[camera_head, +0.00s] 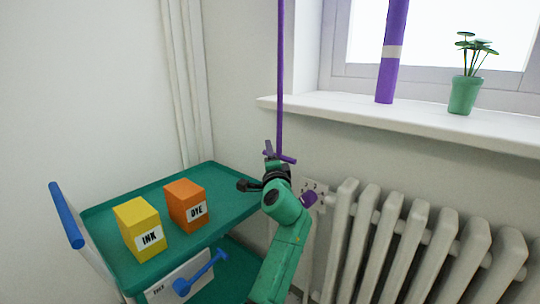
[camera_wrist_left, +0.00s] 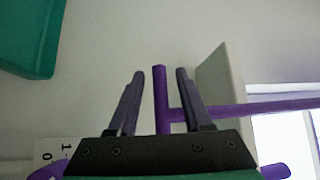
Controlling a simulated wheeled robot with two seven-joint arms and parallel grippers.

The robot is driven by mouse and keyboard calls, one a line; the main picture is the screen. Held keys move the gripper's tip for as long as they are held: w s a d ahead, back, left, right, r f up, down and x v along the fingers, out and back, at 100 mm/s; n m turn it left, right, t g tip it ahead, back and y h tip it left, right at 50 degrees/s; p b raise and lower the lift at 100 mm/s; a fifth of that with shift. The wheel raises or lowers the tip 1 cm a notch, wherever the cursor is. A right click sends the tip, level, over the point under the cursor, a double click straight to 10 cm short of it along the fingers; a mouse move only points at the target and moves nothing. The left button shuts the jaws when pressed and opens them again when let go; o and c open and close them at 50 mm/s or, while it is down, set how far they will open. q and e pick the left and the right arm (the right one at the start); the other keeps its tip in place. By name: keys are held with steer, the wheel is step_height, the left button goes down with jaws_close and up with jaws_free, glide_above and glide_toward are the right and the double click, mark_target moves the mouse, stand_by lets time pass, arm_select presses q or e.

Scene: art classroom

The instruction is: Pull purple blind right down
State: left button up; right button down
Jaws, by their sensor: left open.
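A thin purple pull rod (camera_head: 281,80) hangs from the top of the head view in front of the wall corner. It ends in a purple crossbar handle (camera_head: 287,159). My left gripper (camera_head: 270,152) is at this handle, level with it. In the left wrist view the crossbar (camera_wrist_left: 161,100) stands between the two open fingers (camera_wrist_left: 157,95), with the rod (camera_wrist_left: 250,110) running off to the right behind the right finger. Gaps show between the crossbar and the fingers. The blind itself is out of view. My right gripper is not in view.
A green trolley (camera_head: 110,205) with a yellow ink box (camera_head: 138,228) and an orange dye box (camera_head: 185,205) stands left. A white radiator (camera_head: 415,245) is right, below a windowsill (camera_head: 420,122) with a purple tube (camera_head: 390,75) and potted plant (camera_head: 464,92). A purple knob (camera_head: 308,199) is on a wall panel.

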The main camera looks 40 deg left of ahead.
arm_select(q)
jaws_close()
steer(key=shift+f, duration=0.1)
stand_by(1.2)
